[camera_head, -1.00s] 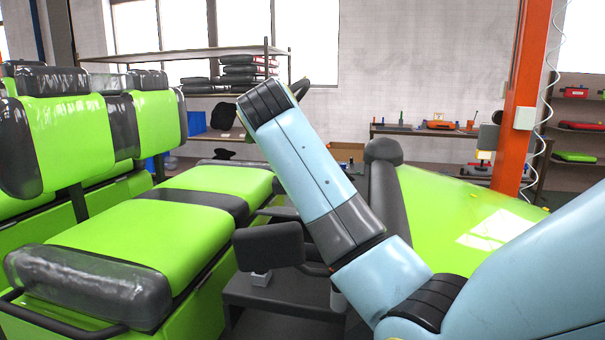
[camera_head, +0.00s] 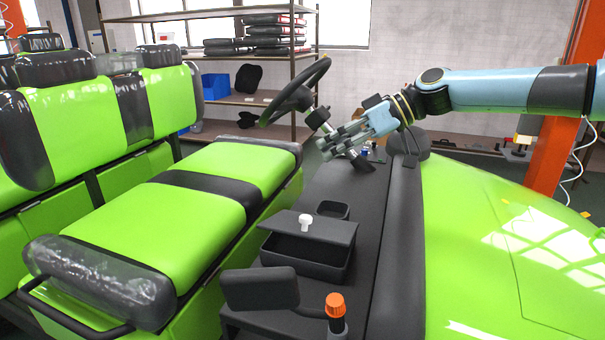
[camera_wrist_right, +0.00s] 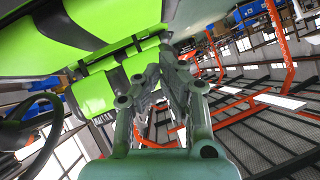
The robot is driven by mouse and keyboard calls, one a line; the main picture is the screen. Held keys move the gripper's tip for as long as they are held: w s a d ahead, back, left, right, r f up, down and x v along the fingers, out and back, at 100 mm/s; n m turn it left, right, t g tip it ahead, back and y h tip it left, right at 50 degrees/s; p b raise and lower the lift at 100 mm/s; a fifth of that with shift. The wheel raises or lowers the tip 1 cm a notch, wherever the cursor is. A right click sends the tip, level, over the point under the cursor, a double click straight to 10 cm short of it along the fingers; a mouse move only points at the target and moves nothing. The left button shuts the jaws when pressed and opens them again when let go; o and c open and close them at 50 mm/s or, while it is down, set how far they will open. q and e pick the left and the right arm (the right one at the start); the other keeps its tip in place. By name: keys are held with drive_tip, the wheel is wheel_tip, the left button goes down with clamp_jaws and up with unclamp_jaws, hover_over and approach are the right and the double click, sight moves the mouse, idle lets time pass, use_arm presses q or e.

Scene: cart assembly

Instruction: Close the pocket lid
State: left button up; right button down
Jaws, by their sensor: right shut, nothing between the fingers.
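The pocket lid (camera_head: 280,226) is a flat dark panel with a white knob (camera_head: 305,222) on top. It sits above the rear part of the pocket (camera_head: 320,272), a dark open box in the dashboard, and the pocket's near part is uncovered. My right gripper (camera_head: 326,150) is beyond the lid, near the steering wheel, clear of the knob. Its fingers are shut and empty; they also show in the right wrist view (camera_wrist_right: 165,72). The lid is not clearly seen in the wrist view. My left gripper is not in view.
The steering wheel (camera_head: 297,92) and its column stand close to my right gripper. A small open recess (camera_head: 333,210) lies behind the lid. Green seats (camera_head: 155,235) are at left.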

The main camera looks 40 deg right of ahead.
drive_tip(key=s+d+g+p, duration=0.1)
drive_tip(key=s+d+g, duration=0.1)
drive_tip(key=d, duration=0.1)
drive_tip(key=h+b, duration=0.1)
drive_tip(key=b, duration=0.2)
hover_over(310, 227)
wheel_tip(310, 227, down, 10)
drive_tip(key=shift+r, duration=0.2)
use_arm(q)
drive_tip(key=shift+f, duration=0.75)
use_arm(e)
drive_tip(key=shift+f, duration=0.55)
